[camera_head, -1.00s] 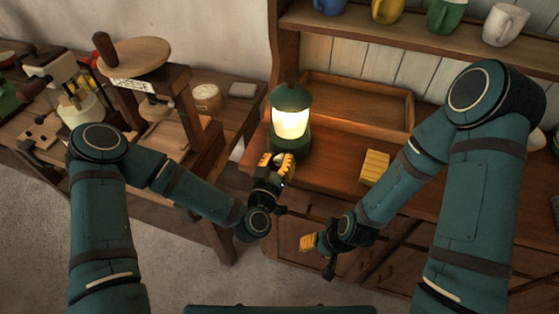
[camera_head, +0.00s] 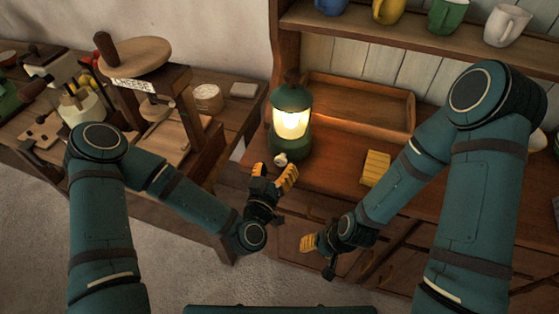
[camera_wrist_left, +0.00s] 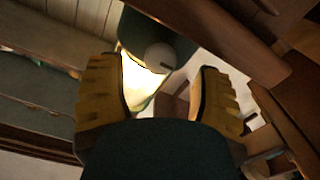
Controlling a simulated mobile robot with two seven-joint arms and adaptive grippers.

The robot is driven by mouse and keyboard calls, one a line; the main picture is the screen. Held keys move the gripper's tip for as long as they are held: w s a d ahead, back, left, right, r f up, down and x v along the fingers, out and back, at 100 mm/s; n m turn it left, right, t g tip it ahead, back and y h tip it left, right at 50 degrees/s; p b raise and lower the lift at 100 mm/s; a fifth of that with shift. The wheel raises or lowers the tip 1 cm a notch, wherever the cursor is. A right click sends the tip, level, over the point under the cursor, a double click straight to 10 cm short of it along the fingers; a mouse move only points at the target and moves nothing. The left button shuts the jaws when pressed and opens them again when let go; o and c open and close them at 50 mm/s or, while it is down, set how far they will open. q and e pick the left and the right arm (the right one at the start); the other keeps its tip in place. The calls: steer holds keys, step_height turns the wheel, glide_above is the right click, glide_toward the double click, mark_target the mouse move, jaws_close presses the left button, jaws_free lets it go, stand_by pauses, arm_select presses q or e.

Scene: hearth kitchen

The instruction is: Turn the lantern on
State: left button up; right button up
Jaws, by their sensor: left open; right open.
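The green lantern (camera_head: 291,122) stands upright on the wooden dresser top, and its glass glows warm yellow. A pale round knob (camera_head: 281,159) sits low on its front. My left gripper (camera_head: 273,171) is open and empty just in front of the knob, apart from it. In the left wrist view the lantern's lit glass (camera_wrist_left: 142,82) and the pale knob (camera_wrist_left: 160,56) show between and beyond the open yellow fingers. My right gripper (camera_head: 318,254) is open, low in front of the dresser's drawers and away from the lantern.
A yellow ridged block (camera_head: 375,168) lies on the dresser top right of the lantern. A wooden tray (camera_head: 358,106) stands behind. Mugs (camera_head: 446,14) line the shelf above. A side table with a cheese press (camera_head: 140,60) is at left.

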arm_select(q)
steer(key=shift+v, duration=2.2)
step_height(320, 180, down, 10)
steer(key=s+m+g+h, duration=0.1)
steer(key=s+m+g, duration=0.15)
steer(key=g, duration=0.45)
steer(key=s+a+f+n+g+y, duration=0.2)
steer(key=s+a+f+n+g, duration=0.1)
steer(key=s+a+f+g, duration=0.3)
steer(key=s+a+g, duration=0.1)
steer(key=s+g, duration=0.1)
steer(key=shift+a+n+g+y, duration=0.25)
steer(key=shift+n+g+y, duration=0.05)
steer(key=shift+n+y, duration=0.1)
steer(key=c, duration=0.3)
steer(key=shift+a, duration=0.1)
steer(key=shift+c, duration=0.2)
